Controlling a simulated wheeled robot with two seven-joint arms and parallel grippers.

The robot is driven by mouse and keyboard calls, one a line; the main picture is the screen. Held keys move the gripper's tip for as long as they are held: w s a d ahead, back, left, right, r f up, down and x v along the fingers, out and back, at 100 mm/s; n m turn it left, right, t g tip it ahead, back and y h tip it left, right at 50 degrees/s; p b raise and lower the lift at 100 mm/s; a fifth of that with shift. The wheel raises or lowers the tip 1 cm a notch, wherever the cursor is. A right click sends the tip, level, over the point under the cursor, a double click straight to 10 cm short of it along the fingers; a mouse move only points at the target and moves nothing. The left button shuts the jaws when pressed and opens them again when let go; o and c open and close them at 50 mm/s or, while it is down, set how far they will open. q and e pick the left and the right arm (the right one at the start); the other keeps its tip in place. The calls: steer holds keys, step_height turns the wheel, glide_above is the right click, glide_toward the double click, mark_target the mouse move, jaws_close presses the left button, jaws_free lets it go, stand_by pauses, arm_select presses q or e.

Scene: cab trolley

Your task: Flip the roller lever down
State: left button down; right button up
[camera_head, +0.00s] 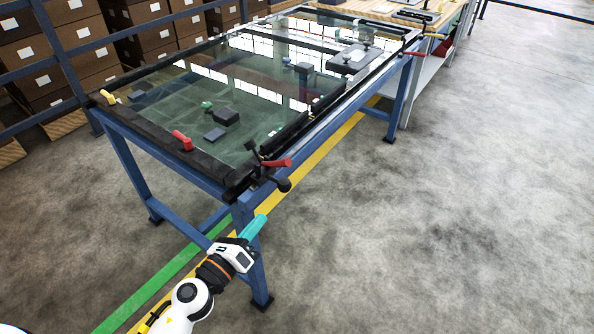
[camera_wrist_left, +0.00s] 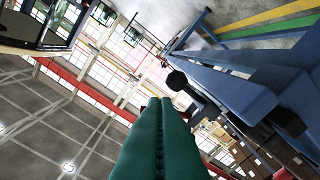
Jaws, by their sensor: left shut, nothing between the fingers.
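A black lever with a round knob (camera_head: 284,184) sticks out at the near corner of the glass-topped trolley table (camera_head: 200,166). A red handle (camera_head: 277,163) sits just above it on the same corner. I cannot tell for sure which of these is the roller lever. My left gripper (camera_head: 263,219) is shut and empty, its teal fingers pointing up, below and slightly left of the knob and apart from it. In the left wrist view its green fingers (camera_wrist_left: 160,104) point towards the black knob (camera_wrist_left: 177,80), which shows just beyond the tips. My right gripper is out of view.
A blue table leg (camera_head: 256,262) stands right behind my left gripper. Dark blocks (camera_head: 226,116) and a red clamp (camera_head: 183,140) are on the table. Shelves of brown boxes (camera_head: 40,60) stand at the left. The grey floor on the right is clear.

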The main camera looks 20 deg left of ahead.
mark_target(275, 163)
arm_select(q)
steer(key=shift+d+r+m+h, duration=0.1)
steer(key=shift+d+m+h, duration=0.3)
steer(key=shift+m, duration=0.2)
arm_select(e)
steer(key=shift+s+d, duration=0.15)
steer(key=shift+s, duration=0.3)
arm_select(q)
steer(key=w+r+p, duration=0.1)
steer(key=w, duration=0.2)
steer(key=w+d+r+p, duration=0.1)
steer(key=w+p, duration=0.1)
steer(key=w, duration=0.2)
steer(key=w+r+p, duration=0.1)
steer(key=w, duration=0.2)
steer(key=shift+w+d, duration=0.35)
steer(key=shift+d, duration=0.05)
steer(key=shift+w+a+r+p, duration=0.15)
steer(key=shift+a+r+p, duration=0.15)
steer(key=shift+p, duration=0.1)
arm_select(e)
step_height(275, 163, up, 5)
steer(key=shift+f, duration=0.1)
arm_select(q)
steer(key=shift+r, duration=0.1)
